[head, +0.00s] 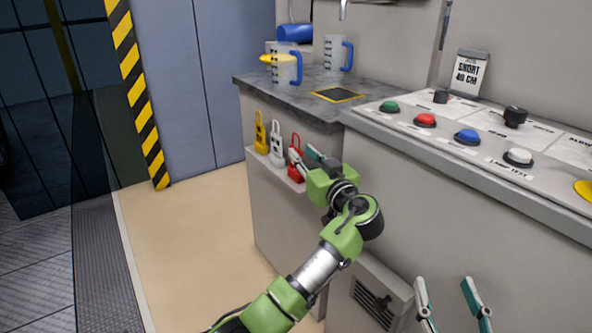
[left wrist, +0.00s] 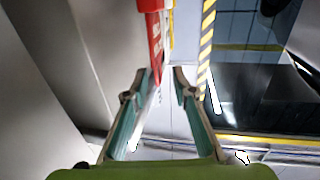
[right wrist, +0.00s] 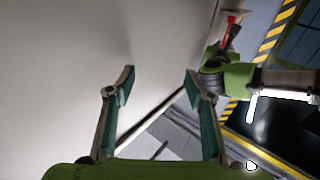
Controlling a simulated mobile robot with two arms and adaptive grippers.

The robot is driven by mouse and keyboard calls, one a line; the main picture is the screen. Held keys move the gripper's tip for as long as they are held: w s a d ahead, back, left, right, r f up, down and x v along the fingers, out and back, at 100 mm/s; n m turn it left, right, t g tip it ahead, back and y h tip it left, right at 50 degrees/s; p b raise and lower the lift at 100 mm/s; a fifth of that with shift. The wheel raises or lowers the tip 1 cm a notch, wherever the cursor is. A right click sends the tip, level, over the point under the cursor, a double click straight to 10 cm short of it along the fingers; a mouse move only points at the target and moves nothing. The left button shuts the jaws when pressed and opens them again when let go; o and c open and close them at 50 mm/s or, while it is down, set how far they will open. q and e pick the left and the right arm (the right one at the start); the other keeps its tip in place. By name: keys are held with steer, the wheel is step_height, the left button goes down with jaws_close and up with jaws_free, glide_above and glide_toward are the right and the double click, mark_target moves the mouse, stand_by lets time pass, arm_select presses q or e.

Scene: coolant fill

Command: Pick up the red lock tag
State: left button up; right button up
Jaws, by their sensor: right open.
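The red lock tag (head: 295,170) hangs on the front of the grey cabinet, right of a white tag (head: 277,146) and a yellow tag (head: 260,133). My left gripper (head: 304,154) is at the red tag and partly covers it. In the left wrist view the red tag (left wrist: 154,40) reaches down between the open fingertips (left wrist: 160,72), nearer the left finger; I cannot tell if they touch. My right gripper (head: 447,283) is open and empty, low in front of the console. The right wrist view shows its spread fingers (right wrist: 162,75) and the red tag (right wrist: 229,32) beyond.
A ledge juts out below the tags. The worktop (head: 305,98) above holds measuring jugs (head: 287,68). The console (head: 480,150) with coloured buttons stands at the right. Open floor (head: 200,230) lies left of the cabinet, by a striped post (head: 138,90).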

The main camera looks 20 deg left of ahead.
mark_target(297, 174)
arm_select(q)
steer(key=x, duration=0.4)
steer(key=b+x, duration=0.1)
steer(key=x, duration=0.3)
steer(key=shift+w+a, duration=0.2)
steer(key=shift+w, duration=0.05)
steer(key=shift+w+a, duration=0.2)
steer(key=shift+w, duration=0.05)
jaws_close()
arm_select(e)
step_height(297, 174, up, 8)
steer(key=s+t+y, duration=0.1)
steer(key=s+t, duration=0.1)
steer(key=t, duration=0.2)
steer(key=shift+a+f, duration=0.25)
